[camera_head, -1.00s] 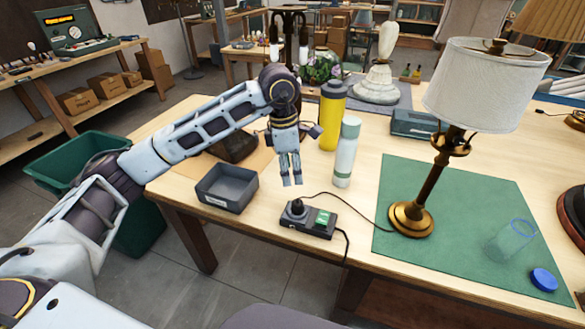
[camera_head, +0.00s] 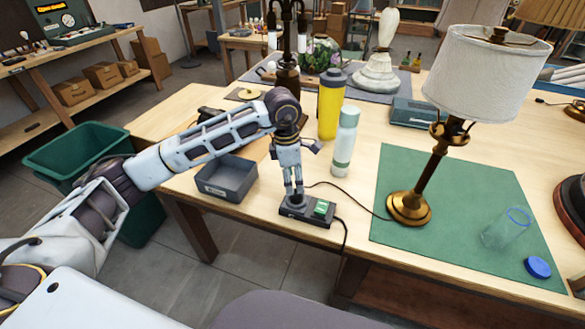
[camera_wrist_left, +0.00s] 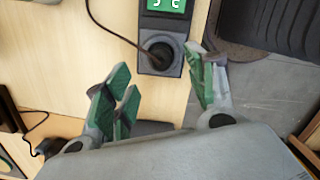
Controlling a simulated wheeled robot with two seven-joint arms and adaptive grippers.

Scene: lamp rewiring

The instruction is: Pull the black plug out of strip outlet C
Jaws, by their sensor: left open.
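The black plug (camera_wrist_left: 158,52) sits in an outlet at one end of the dark power strip (camera_wrist_left: 160,22); its cord runs off to the left in the left wrist view. In the head view the strip (camera_head: 292,212) lies near the table's front edge, and the gripper largely hides the plug. My left gripper (camera_head: 295,193) points down just over the plug end. In the left wrist view its green-padded fingers (camera_wrist_left: 160,76) are spread, with the plug ahead of the gap between them. I cannot tell any contact. The outlet letter is not readable. My right gripper is not in view.
A grey tray (camera_head: 226,192) stands left of the strip. A white bottle (camera_head: 345,145) and a yellow bottle (camera_head: 330,110) stand close behind the gripper. The plug's cord leads toward the brass lamp (camera_head: 408,208) on the green mat (camera_head: 470,180). A green bin (camera_head: 75,143) stands at the left.

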